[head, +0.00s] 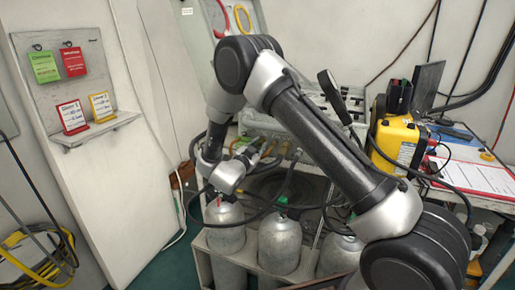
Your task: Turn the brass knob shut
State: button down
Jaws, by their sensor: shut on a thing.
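My gripper (254,158) is at the end of my arm, low in front of the panel on the bench, just above the gas cylinders. It is small in the head view and points away to the right. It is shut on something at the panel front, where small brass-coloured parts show. This looks like the brass knob, but the fingers and wrist hide most of it. How far the knob is turned cannot be told. The grey panel (338,103) with rows of fittings stands behind my arm, which covers part of it.
Grey cylinders (279,246) stand in a rack below my gripper, with black hoses looping around them. A yellow case (397,139) and a clipboard (474,177) are on the bench at right. A shelf (95,130) with cards is at left. A yellow hose coil (45,255) hangs lower left.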

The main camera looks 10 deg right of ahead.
dwell(0.4)
jog(key=c, duration=1.5)
grip_release()
jog(key=shift+c, duration=0.2)
jog(key=v, duration=1.2)
jog(key=shift+a, duration=0.1)
